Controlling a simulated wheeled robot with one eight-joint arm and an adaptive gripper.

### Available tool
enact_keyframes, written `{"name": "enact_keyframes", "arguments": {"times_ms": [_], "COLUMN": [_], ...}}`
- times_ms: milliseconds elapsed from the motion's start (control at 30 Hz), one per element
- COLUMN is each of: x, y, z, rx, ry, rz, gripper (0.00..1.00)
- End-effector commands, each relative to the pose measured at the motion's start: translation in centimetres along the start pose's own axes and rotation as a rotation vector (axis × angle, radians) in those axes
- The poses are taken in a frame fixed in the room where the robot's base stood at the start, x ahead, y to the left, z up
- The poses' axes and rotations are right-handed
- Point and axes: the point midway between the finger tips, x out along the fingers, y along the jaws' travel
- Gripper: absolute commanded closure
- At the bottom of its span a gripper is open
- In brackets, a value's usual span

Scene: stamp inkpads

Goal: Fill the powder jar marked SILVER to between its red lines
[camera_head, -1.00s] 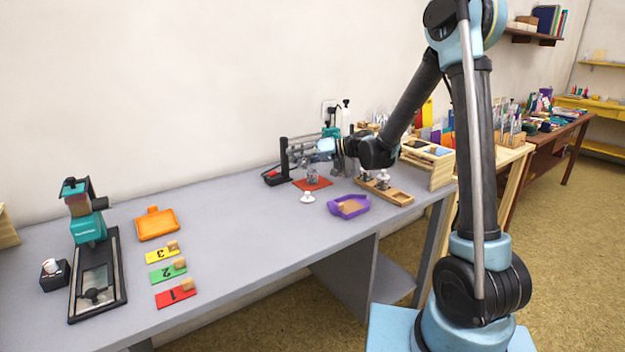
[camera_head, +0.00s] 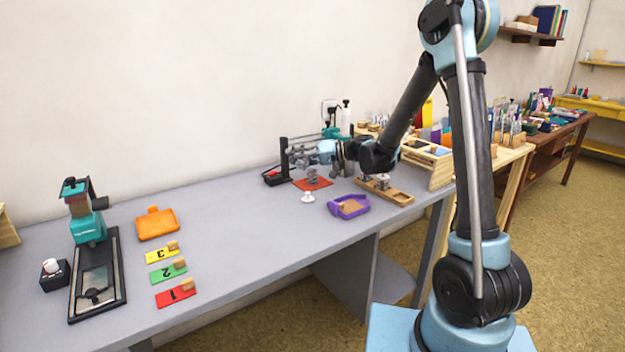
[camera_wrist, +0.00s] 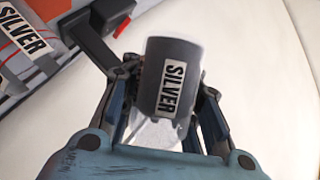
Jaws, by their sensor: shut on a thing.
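My gripper (camera_wrist: 166,84) is shut on a dark grey canister (camera_wrist: 158,82) with a white SILVER label, seen in the wrist view. In the head view my gripper (camera_head: 336,158) is above the back of the table, near the red mat. A clear jar (camera_wrist: 18,58) with a SILVER label and red lines shows at the wrist view's left edge, partly cut off. A small grey jar (camera_head: 312,177) stands on the red mat (camera_head: 325,184) in the head view. Its powder level is too small to tell. The held canister is hard to make out there.
A black stand (camera_head: 284,160) is beside the mat. A small white knobbed piece (camera_head: 307,197), a purple tray (camera_head: 335,208) and a wooden rack (camera_head: 402,197) are close by. An orange tray (camera_head: 157,223) and numbered cards are further left. The middle of the table is clear.

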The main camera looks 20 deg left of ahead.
Motion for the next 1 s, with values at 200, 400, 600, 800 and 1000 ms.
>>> {"name": "enact_keyframes", "arguments": {"times_ms": [200,400,600,800,1000], "x": [0.01,0.07,0.11,0.11,0.13], "y": [0.03,0.03,0.10,0.06,0.03], "z": [-0.01,0.00,0.14,0.16,0.24], "rx": [0.006,0.034,0.065,0.068,0.096], "ry": [0.001,0.006,0.010,0.011,0.015], "rz": [-0.003,-0.017,-0.032,-0.033,-0.047], "gripper": [1.00,1.00,1.00,1.00,1.00]}}
